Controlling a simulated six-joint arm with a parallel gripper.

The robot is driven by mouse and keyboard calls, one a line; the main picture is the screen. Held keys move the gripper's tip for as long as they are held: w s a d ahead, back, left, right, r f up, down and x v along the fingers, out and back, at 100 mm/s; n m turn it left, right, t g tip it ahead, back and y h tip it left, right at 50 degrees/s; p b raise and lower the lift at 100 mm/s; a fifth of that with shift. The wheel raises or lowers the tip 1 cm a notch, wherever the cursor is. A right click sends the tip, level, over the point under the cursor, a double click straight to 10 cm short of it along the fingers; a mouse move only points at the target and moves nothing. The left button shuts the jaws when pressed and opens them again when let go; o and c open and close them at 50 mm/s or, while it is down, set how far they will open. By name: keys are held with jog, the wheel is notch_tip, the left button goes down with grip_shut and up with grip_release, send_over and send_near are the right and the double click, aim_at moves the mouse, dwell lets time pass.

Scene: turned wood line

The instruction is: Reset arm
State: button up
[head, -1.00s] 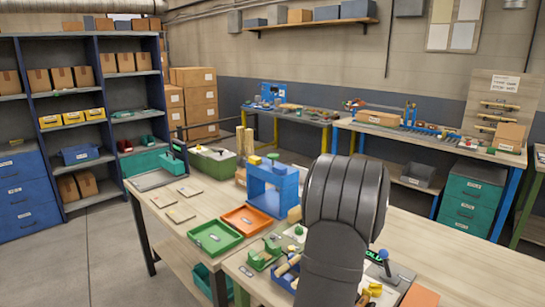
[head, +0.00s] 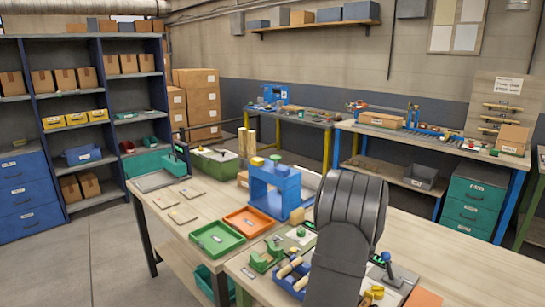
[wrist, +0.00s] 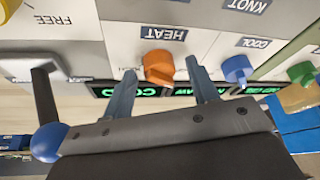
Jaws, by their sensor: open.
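In the wrist view my gripper (wrist: 161,66) is open, with one blue-grey finger on each side of an orange knob (wrist: 158,68) below a HEAT label. The knob sits between the fingertips; I cannot tell whether they touch it. The knob is on a pale control panel (wrist: 120,38), with a blue knob (wrist: 236,69) by a COOL label and a green knob (wrist: 302,73) to its right. In the head view my own dark arm hides the gripper and the orange knob.
A lever with a blue ball (wrist: 48,141) rises at the left of the wrist view, close to my gripper. Green-lit displays (wrist: 255,91) lie behind the fingers. In the head view a green tray (head: 216,239), orange tray (head: 248,222) and blue frame (head: 273,190) stand on the bench.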

jog(key=v, duration=1.7)
jog(key=x, duration=1.7)
jog(key=shift+f, duration=0.15)
jog(key=shift+m, duration=0.5)
jog(key=shift+w+a+m+g+h, duration=0.1)
jog(key=shift+m+g+h, duration=0.3)
jog(key=shift+m, duration=0.85)
jog(key=shift+a+m+g+h, duration=0.15)
jog(key=shift+m+h, duration=0.45)
jog(key=shift+m, duration=0.65)
jog(key=shift+w+m+g+h, duration=0.15)
jog(key=shift+m+g, duration=0.25)
jog(key=shift+m, duration=0.6)
jog(key=shift+s+m+g+h, duration=0.1)
jog(key=shift+m+g, duration=0.25)
jog(key=shift+m, duration=0.65)
jog(key=shift+w+m+g+h, duration=0.15)
jog(key=shift+m+g, duration=0.25)
jog(key=shift+m, duration=0.6)
jog(key=shift+s, duration=0.1)
